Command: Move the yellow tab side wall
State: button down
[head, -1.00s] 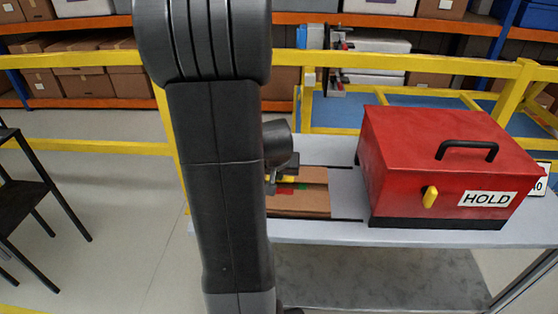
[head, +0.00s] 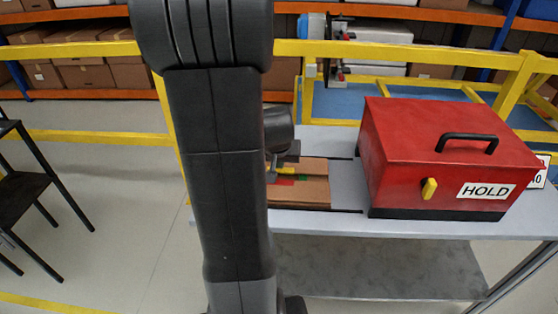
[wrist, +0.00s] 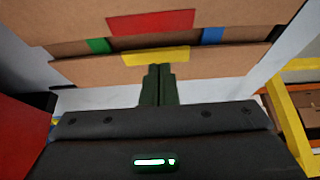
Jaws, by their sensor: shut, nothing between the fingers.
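The cardboard piece (head: 308,194) lies on the grey table. In the wrist view its yellow tab (wrist: 155,55) sits on the cardboard panel nearest my gripper. A red tab (wrist: 150,22) lies beyond it, with a green tab (wrist: 98,45) to the left and a blue tab (wrist: 212,35) to the right. My gripper (wrist: 160,67) is shut and empty, its fingertips at the lower edge of the yellow tab; I cannot tell whether they touch.
A red box (head: 440,160) marked HOLD, with a black handle, stands close to the right of the cardboard. A yellow rail (head: 440,55) runs behind the table. A black chair (head: 25,190) stands on the floor at left.

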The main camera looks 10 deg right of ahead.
jog(key=p+v, duration=0.3)
jog(key=v, duration=1)
jog(key=shift+s+a, duration=0.2)
jog(key=shift+s, duration=0.2)
jog(key=shift+f, duration=0.15)
jog(key=x, duration=0.4)
jog(key=w+b+x, duration=0.1)
jog(key=x, duration=0.2)
jog(key=b+x, duration=0.1)
jog(key=x, duration=0.3)
jog(key=shift+w+d, duration=0.3)
jog(key=shift+w, duration=0.05)
jog(key=shift+f+b, duration=0.6)
jog(key=shift+f, duration=0.2)
jog(key=shift+r, duration=0.1)
